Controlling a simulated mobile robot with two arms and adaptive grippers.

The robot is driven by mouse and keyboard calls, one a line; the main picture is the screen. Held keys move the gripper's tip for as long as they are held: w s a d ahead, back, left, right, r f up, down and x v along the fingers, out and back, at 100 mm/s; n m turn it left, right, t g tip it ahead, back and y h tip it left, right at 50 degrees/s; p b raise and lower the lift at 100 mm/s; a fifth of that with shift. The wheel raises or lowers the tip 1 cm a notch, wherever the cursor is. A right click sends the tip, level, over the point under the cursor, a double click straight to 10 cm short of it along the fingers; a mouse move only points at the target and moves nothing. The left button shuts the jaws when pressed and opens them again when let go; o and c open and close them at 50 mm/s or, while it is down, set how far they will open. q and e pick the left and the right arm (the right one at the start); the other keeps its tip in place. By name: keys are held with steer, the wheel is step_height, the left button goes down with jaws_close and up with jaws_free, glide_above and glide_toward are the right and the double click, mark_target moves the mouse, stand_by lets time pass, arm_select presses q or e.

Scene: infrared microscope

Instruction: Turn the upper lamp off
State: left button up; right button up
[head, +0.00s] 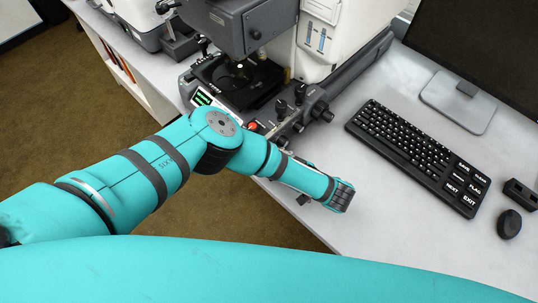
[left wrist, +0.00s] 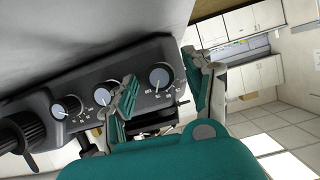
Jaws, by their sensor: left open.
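My left arm reaches in from the left in the head view and ends in a wrist (head: 341,196) near the table's front edge; its fingers are hidden there. In the left wrist view my left gripper (left wrist: 160,68) is open, its two teal-padded fingers spread on either side of a knob with a grey-blue face (left wrist: 161,76). Contact cannot be told. Two similar knobs, a middle one (left wrist: 104,94) and a left one (left wrist: 66,107), sit on the same dark panel (left wrist: 85,80) with scale marks. Which knob serves the upper lamp cannot be read. My right gripper is out of view.
The microscope (head: 235,75) stands behind my arm, with a red button (head: 252,126) and a small lit display (head: 203,98). A keyboard (head: 418,152), a mouse (head: 509,224) and a monitor (head: 480,45) are on the right.

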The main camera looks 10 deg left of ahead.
arm_select(q)
steer(key=shift+c, duration=0.3)
steer(key=c, duration=0.5)
jaws_close()
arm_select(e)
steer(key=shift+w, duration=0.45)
